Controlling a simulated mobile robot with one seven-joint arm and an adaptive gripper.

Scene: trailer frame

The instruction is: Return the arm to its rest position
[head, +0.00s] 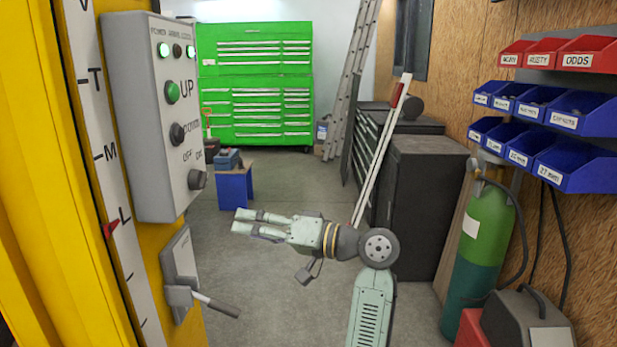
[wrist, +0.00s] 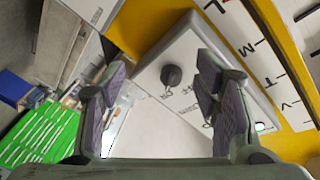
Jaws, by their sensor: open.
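My gripper (head: 245,225) is open and empty in the head view, at the end of my pale green arm, pointing left. It is in the air to the right of the grey control box (head: 150,115) on the yellow post, below the level of its lowest knob. In the wrist view the two fingers of my gripper (wrist: 160,95) are spread apart with nothing between them. The control box (wrist: 190,60) with a dark knob (wrist: 171,75) shows beyond the fingers.
A lever switch (head: 190,290) sits low on the yellow post (head: 80,200). A blue stool (head: 235,188) and green tool cabinet (head: 257,95) stand behind. A dark cabinet (head: 425,200), green gas cylinder (head: 478,240) and blue bins (head: 575,165) are at right. The middle floor is clear.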

